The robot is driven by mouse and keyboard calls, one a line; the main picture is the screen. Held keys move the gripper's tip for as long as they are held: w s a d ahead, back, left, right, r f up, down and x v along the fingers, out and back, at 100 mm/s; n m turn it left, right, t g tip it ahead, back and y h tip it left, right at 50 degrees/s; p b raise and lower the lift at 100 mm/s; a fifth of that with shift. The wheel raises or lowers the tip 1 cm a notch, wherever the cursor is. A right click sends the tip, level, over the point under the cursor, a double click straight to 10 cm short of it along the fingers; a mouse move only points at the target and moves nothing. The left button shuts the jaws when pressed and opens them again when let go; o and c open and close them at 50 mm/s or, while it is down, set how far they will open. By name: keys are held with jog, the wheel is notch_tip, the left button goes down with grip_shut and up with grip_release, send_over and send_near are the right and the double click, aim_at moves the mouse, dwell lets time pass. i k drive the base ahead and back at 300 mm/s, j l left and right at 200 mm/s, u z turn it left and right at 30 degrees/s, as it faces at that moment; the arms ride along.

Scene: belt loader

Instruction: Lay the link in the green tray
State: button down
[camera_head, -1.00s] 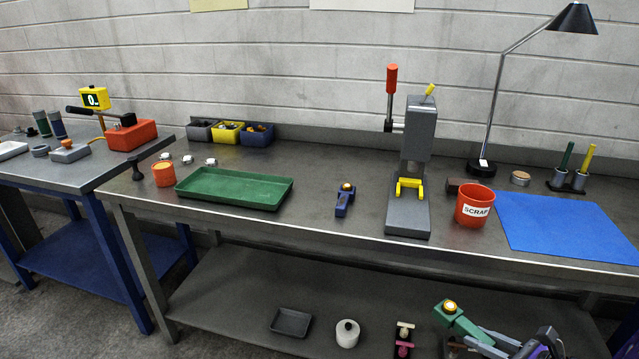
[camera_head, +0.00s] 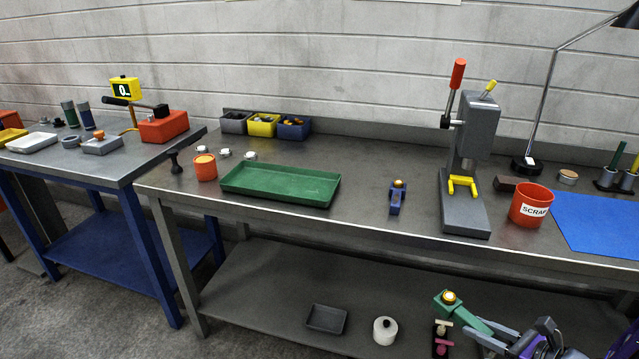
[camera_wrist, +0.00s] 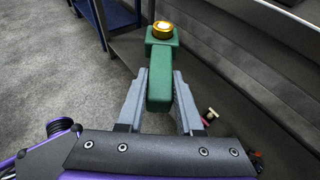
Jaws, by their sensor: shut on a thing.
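My gripper (camera_wrist: 160,82) is shut on a green link (camera_wrist: 159,90), with its two grey fingers on either side of the bar. A gold-coloured round piece with a bright middle sits on the link's far end. In the head view the link (camera_head: 470,319) and my gripper (camera_head: 497,337) are low at the right, in front of the bench. The green tray (camera_head: 255,195) lies on the bench top left of centre, well apart from my gripper. It looks empty.
An orange cup (camera_head: 205,168) and small white pieces stand left of the tray. The red scrap bin (camera_head: 531,206) is at right. The lower shelf holds a dark tray (camera_head: 326,319) and a white jar (camera_head: 385,331).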

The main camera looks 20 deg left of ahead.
aim_at(273, 185)
jog(key=j, duration=0.65)
jog(key=k+j, duration=0.1)
jog(key=j, duration=0.6)
jog(key=k+u, duration=0.05)
